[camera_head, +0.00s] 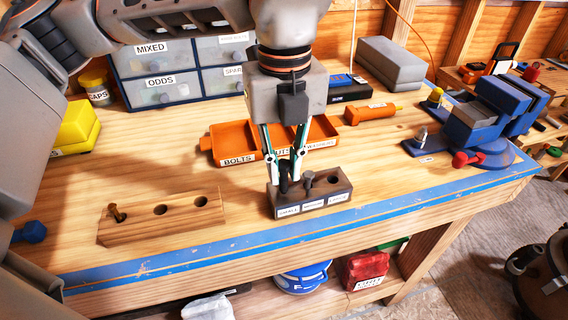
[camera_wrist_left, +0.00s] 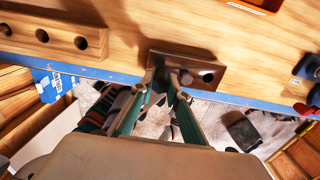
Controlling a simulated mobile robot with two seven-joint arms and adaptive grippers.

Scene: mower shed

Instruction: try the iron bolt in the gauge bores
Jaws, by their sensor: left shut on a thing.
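The dark wooden gauge block (camera_head: 340,198) stands near the front edge of the bench, with three white labels on its front; it also shows in the left wrist view (camera_wrist_left: 196,62). My left gripper (camera_head: 290,178) points down at the block's left end and is shut on the iron bolt, which is mostly hidden by the fingertips. I cannot tell how deep it sits in the left bore. A grey bolt (camera_head: 308,179) stands upright in the middle bore, close beside the right fingertip. The right bore (camera_wrist_left: 208,77) is empty. My right gripper is not in view.
A pale wooden rack (camera_head: 140,230) to the left holds a brownish bolt (camera_head: 116,212) and has two empty holes. An orange tray (camera_head: 232,138) lies behind the block. A blue vise (camera_head: 478,125) and a red bolt (camera_head: 466,159) are at right. Bench between rack and block is clear.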

